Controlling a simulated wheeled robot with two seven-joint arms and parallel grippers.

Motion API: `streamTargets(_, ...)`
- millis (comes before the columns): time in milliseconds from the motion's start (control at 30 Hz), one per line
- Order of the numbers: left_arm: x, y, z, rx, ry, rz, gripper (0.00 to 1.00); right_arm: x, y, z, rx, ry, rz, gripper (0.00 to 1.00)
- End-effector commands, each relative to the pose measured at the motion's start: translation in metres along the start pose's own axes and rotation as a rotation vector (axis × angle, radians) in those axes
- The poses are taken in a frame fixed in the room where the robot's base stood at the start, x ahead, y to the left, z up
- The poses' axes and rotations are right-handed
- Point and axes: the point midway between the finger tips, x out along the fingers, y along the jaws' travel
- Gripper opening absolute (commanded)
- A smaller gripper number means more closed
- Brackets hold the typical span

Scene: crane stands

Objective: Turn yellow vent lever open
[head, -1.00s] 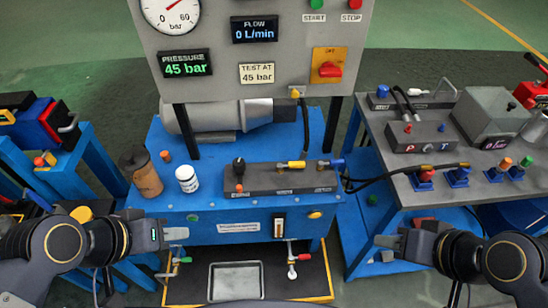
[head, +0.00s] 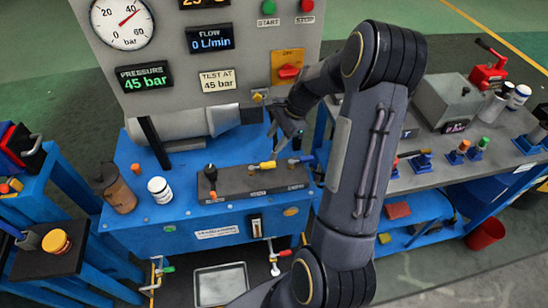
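The yellow vent lever (head: 266,165) sits on the dark valve block (head: 236,184) on top of the blue bench. It lies roughly along the block. My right arm reaches across from the lower right, and my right gripper (head: 284,138) hangs just above and behind the lever, pointing down. Its fingers look spread with nothing between them, and it appears apart from the lever. A blue lever (head: 300,159) is right of the yellow one, close to the gripper. My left gripper is out of view.
A black knob (head: 211,171) stands at the block's left end. A white jar (head: 159,190) and a brown canister (head: 118,190) stand left of it. The panel with the pressure display (head: 145,77), reading 45 bar, rises behind. My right arm hides part of the right-hand table (head: 470,150).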

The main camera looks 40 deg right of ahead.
Motion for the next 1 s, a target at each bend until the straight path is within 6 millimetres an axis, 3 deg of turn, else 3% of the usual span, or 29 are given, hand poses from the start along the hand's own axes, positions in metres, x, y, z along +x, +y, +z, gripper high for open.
streamTargets(33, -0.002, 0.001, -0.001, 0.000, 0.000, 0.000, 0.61, 0.015, -0.004, -0.019, 0.086, 0.005, 0.020, 0.40)
streamTargets(100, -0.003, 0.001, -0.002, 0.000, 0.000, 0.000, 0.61, 0.029, -0.006, -0.037, 0.177, 0.011, 0.032, 0.40)
streamTargets(233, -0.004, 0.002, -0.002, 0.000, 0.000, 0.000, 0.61, 0.044, -0.008, -0.055, 0.269, 0.018, 0.045, 0.40)
streamTargets(733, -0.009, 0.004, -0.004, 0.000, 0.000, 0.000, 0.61, 0.113, -0.004, -0.060, 0.291, 0.019, 0.050, 0.40)
streamTargets(1000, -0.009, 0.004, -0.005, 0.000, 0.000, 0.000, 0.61, 0.126, -0.004, -0.060, 0.290, 0.019, 0.047, 0.40)
